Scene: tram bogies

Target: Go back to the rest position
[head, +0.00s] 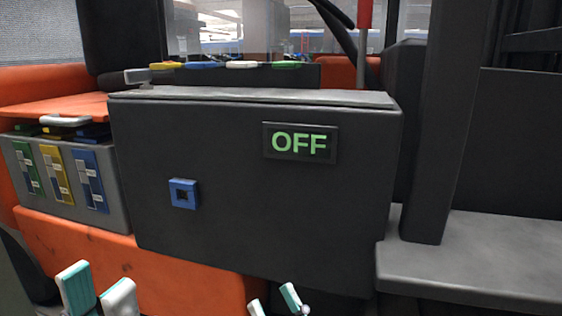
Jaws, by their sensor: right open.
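My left gripper (97,291) is at the bottom left edge, with its two teal-and-white fingertips apart and nothing visible between them. My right gripper (273,302) is at the bottom middle, with its fingertips apart and nothing visible between them. Only the finger ends of both show; the rest is cut off by the frame. Both appear below and in front of a dark grey box (230,220). The box has a display (300,143) reading OFF in green and a blue square socket (184,194) on its front.
Colored-handled tools (225,65) lie behind the box. A dark post (445,120) and a grey ledge (480,260) stand at right.

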